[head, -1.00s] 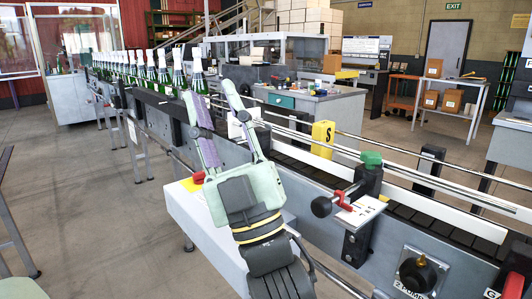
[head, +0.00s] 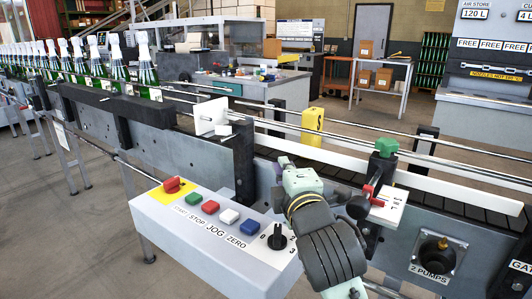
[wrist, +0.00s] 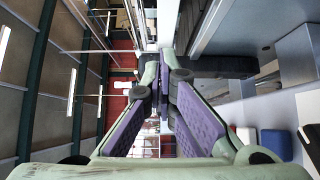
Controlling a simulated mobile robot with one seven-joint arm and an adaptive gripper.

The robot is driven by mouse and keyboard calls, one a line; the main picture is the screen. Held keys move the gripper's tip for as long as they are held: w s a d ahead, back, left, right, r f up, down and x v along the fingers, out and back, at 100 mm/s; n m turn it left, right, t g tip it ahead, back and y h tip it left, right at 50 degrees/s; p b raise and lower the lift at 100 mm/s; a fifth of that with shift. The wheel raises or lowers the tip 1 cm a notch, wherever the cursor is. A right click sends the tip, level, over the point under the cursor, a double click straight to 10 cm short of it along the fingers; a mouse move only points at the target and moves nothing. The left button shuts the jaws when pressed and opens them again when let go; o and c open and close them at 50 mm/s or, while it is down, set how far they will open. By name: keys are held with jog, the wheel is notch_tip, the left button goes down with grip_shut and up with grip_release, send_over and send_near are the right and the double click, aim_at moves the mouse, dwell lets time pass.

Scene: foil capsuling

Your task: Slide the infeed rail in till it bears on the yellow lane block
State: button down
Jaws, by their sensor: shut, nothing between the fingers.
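The yellow lane block (head: 312,127), marked with an S, stands on the far side of the conveyor lane. The long white infeed rail (head: 455,187) runs along the lane; its near-left stretch passes below the block, and I cannot tell whether they touch. A post with a green knob (head: 386,146), a red lever (head: 372,195) and a black round knob (head: 358,207) stands at the rail's near side. My gripper (head: 284,163) is just left of that post, pointing away, its fingers foreshortened. In the wrist view, my gripper's fingers (wrist: 160,65) converge, shut and empty.
A control box (head: 205,222) with coloured buttons and a dial juts out at the front left, close to my gripper. Its buttons show in the wrist view (wrist: 272,143). Foil-topped bottles (head: 115,60) line the conveyor at the left. A white plate (head: 210,116) stands at the near rail.

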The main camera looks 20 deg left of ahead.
aim_at(285, 142)
jog(key=p+x, duration=0.5)
jog(key=x, duration=0.4)
jog(key=shift+w+a+p, duration=0.15)
jog(key=shift+w+p, duration=0.15)
jog(key=shift+p, duration=0.1)
jog(key=w, duration=0.2)
jog(key=w+d+b, duration=0.1)
jog(key=w, duration=0.1)
jog(key=shift+d, duration=0.2)
jog(key=shift+r, duration=0.1)
jog(key=shift+s, duration=0.1)
